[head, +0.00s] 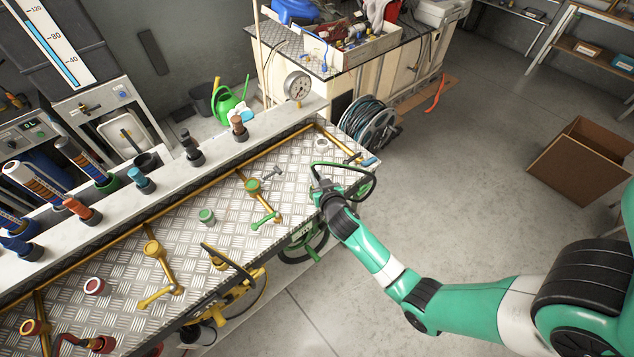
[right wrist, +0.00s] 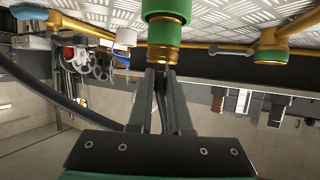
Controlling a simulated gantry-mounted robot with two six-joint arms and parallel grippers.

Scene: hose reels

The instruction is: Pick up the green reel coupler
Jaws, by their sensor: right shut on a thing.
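The green reel coupler (right wrist: 166,30) shows at the top middle of the right wrist view, a green body with a brass end. My right gripper (right wrist: 161,72) has its two dark fingers drawn close together at the brass end, shut on the coupler. In the head view my right gripper (head: 322,188) is at the front right edge of the metal-plated bench, where the arm and hand largely hide the coupler. A dark hose loop shows beside the gripper. My left gripper is not in view.
The diamond-plate bench (head: 185,250) carries brass valves with green (head: 252,186) and yellow (head: 152,247) tops. A short green fitting (head: 206,216) and a red one (head: 95,286) stand on it. A green reel (head: 304,243) hangs below the front edge. The floor at right is open around a cardboard box (head: 580,160).

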